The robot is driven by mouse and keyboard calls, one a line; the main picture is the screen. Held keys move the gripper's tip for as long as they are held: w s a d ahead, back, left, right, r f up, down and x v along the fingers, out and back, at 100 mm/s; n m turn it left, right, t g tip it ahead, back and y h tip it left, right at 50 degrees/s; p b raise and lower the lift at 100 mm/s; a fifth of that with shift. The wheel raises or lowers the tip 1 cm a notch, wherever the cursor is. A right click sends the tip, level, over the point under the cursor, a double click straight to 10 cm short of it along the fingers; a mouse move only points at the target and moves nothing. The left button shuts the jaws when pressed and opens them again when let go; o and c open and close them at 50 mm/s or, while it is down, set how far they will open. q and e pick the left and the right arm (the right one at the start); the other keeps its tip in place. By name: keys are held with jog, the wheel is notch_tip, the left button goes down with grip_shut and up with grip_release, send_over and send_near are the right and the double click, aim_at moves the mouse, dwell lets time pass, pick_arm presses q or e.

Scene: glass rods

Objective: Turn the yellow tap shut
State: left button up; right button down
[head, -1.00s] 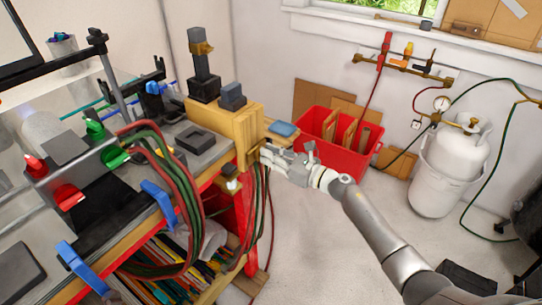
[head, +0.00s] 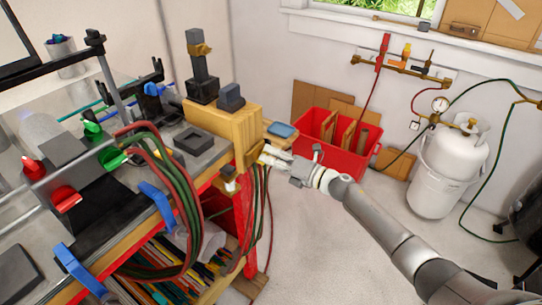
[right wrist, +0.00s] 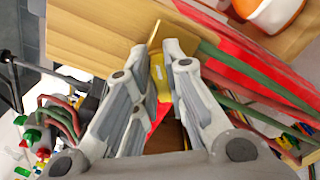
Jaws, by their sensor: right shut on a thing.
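The yellow tap (right wrist: 161,82) is on the end of the wooden bench block, beside a brass plate. Its yellow handle lies between the fingers of my right gripper (right wrist: 163,72) in the right wrist view. The gripper is shut on it. In the head view the right gripper (head: 267,157) reaches in from the right to the block's end, and a small yellow part of the tap (head: 257,151) shows at its tips. The fingers hide most of the tap, so its exact angle is hard to tell. My left gripper is not in view.
Green and red hoses (head: 186,215) hang from the bench front, close to the gripper. A red bin (head: 345,163) stands behind my arm. A white gas cylinder (head: 452,150) and a wall manifold (head: 400,67) with coloured valves are farther right.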

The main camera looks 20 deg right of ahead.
jog(key=shift+w+d+f+m+p, duration=0.1)
jog(key=shift+f+m+p, duration=0.1)
jog(key=shift+m, duration=1.05)
jog(key=shift+s+a+f+m+p, duration=0.1)
jog(key=shift+m+p, duration=0.1)
jog(key=shift+m, duration=1)
jog(key=shift+w+d+f+m+p, duration=0.1)
jog(key=shift+m+p, duration=0.1)
jog(key=shift+m, duration=1.05)
jog(key=c, duration=1.5)
grip_release()
jog(key=v, duration=1.2)
